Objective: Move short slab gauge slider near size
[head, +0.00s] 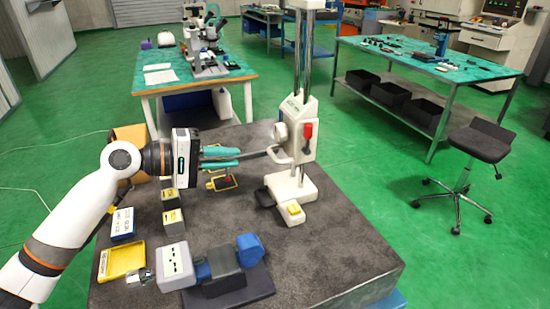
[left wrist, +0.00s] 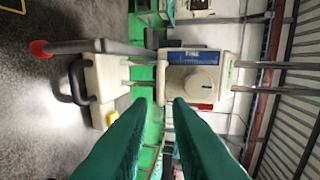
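A tall gauge stand has a white base (head: 290,185) and shiny upright columns (head: 304,60). Its white slider (head: 297,118) sits partway up the columns and carries a red knob (head: 308,131) and a curved white handle. My left gripper (head: 240,157) points at the slider from the left, with its teal fingers a little short of it. In the left wrist view, the fingertips (left wrist: 161,101) are apart with nothing between them. The slider (left wrist: 192,80), with a blue label, lies beyond them. My right gripper is not in view.
A yellow-framed item (head: 221,183) lies below the gripper. The slab's right front is clear.

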